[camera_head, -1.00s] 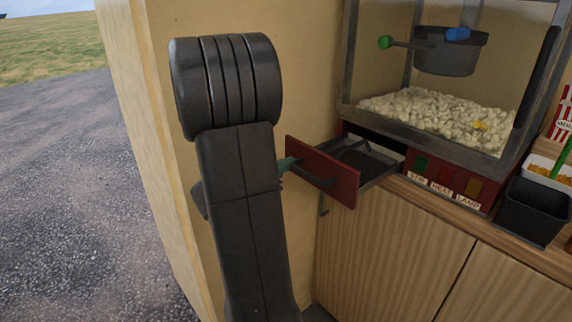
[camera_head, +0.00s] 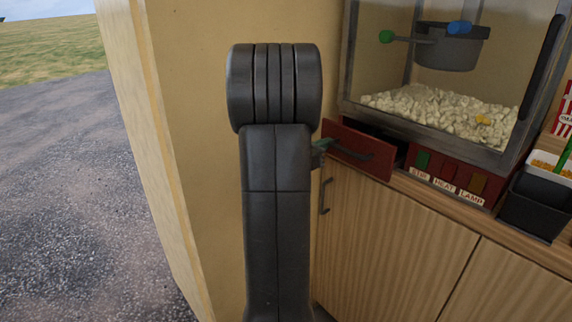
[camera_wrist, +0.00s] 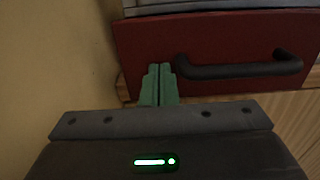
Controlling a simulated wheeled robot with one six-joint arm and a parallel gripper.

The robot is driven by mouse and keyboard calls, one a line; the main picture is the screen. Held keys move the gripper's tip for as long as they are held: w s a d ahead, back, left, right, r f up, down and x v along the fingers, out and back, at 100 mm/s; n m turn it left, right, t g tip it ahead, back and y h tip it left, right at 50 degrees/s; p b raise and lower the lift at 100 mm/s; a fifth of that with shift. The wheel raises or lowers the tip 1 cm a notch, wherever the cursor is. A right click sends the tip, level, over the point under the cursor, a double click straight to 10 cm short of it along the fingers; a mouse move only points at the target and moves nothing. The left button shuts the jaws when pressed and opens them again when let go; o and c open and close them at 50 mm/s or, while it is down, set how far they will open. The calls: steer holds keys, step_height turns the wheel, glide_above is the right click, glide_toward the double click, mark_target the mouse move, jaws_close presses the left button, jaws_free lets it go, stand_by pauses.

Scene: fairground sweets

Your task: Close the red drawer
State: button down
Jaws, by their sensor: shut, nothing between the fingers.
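The red drawer (camera_head: 358,150) sits at the base of the popcorn machine, with its front panel still standing a little out from the machine. A dark gap shows behind the panel's top edge. In the wrist view the red front (camera_wrist: 225,45) fills the upper part, with a black bar handle (camera_wrist: 240,68) across it. My gripper (camera_wrist: 160,72) has green fingers, shut together and empty. The fingertips are at the drawer front, just left of the handle, and appear to touch it. In the head view my gripper (camera_head: 320,148) is mostly hidden behind my arm, at the panel's left part.
The popcorn machine (camera_head: 440,105) stands on a wooden counter. Stir, heat and lamp buttons (camera_head: 447,172) lie right of the drawer. A black bin (camera_head: 537,205) is further right. A cream wall (camera_head: 200,150) stands close on the left. A cabinet door (camera_head: 385,250) is below.

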steer(key=b+x, duration=0.1)
steer(key=x, duration=0.5)
steer(key=shift+w+d, duration=0.15)
steer(key=shift+d+r, duration=0.1)
steer(key=shift+r, duration=0.05)
steer(key=shift+r, duration=0.1)
